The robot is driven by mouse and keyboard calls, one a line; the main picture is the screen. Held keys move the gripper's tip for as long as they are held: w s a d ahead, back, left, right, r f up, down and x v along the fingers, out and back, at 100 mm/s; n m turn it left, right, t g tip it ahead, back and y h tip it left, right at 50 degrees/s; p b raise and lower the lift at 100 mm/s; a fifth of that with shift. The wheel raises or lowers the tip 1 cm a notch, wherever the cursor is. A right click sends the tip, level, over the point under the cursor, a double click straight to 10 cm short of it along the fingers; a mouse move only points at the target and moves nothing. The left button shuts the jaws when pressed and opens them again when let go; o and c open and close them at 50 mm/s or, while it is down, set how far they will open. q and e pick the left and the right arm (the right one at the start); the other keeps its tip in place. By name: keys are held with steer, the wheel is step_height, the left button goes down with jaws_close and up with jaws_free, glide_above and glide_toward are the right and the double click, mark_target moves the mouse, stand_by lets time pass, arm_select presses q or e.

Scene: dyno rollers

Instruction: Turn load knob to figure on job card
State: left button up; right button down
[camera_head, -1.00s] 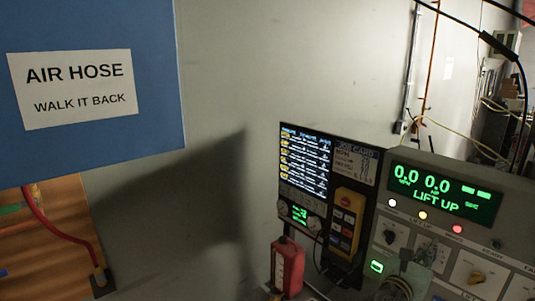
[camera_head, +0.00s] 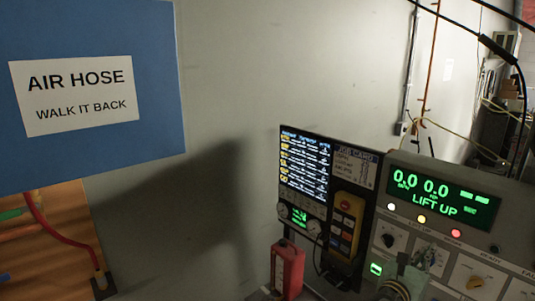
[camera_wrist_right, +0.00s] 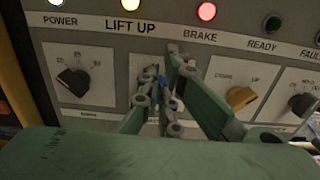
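The grey control panel (camera_head: 500,200) stands at the lower right of the head view, with a green display reading 0.0, 0.0 and LIFT UP. The job card (camera_head: 355,168) is on the dark board left of it, its figures too small to read. My right gripper (camera_head: 428,258) is at the panel face. In the right wrist view its fingertips (camera_wrist_right: 164,65) are close together in front of a white dial plate (camera_wrist_right: 143,68). They hide most of any knob there, and I cannot tell whether they grip it. My left gripper is not in view.
A dark knob (camera_wrist_right: 73,82) sits left of the fingers, and a yellow knob (camera_wrist_right: 241,97) and another dark knob (camera_wrist_right: 303,104) sit right. A yellow pendant (camera_head: 345,225) and a red container (camera_head: 287,268) are left of the panel. A blue AIR HOSE sign board (camera_head: 160,90) is at upper left.

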steer(key=shift+w+r, duration=0.15)
steer(key=shift+r, duration=0.1)
steer(key=shift+a+r+p, duration=0.3)
steer(key=shift+a+p, duration=0.2)
steer(key=shift+p, duration=0.65)
steer(key=v, duration=0.5)
steer(key=shift+d+f, duration=0.15)
steer(key=shift+f, duration=0.15)
steer(key=shift+d+f, duration=0.1)
steer(key=shift+f, duration=0.05)
